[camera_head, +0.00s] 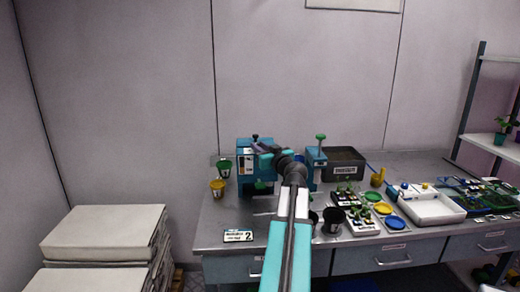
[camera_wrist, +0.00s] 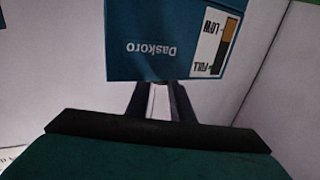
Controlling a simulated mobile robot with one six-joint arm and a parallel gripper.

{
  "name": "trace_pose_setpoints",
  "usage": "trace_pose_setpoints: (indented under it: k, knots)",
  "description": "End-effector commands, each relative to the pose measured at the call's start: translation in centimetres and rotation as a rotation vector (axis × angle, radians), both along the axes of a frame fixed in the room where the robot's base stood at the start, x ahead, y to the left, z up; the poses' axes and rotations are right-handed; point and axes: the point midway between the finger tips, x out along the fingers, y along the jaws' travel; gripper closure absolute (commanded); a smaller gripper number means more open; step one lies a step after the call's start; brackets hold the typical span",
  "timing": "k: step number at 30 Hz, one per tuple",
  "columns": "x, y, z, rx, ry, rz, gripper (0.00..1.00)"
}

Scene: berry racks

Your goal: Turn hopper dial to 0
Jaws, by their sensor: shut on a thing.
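The teal hopper (camera_head: 244,158) stands at the back left of the bench. In the wrist view its box (camera_wrist: 150,45) shows upside down, with the name "Daskoro" and a LOW–FULL gauge (camera_wrist: 213,45). My gripper (camera_wrist: 160,90) has its two dark fingers at the hopper's edge. They are shut on a small dark part there, seemingly the dial, mostly hidden between the fingers. No dial numbers or pointer can be read. In the head view my gripper (camera_head: 262,150) is at the hopper's upper right, and my arm covers part of it.
A green cup (camera_head: 224,168) and a yellow cup (camera_head: 217,188) stand left of the hopper. A second teal device (camera_head: 315,165) and a dark tray (camera_head: 343,166) are to its right. Bare bench shows between.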

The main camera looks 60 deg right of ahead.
Motion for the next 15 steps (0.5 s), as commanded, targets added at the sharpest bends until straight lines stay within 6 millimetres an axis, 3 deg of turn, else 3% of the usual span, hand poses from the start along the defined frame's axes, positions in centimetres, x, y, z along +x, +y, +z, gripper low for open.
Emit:
trace_pose_setpoints:
  k: [15]
  knots:
    - [0.34,0.60,0.03,0.002,0.004,-0.200,1.00]
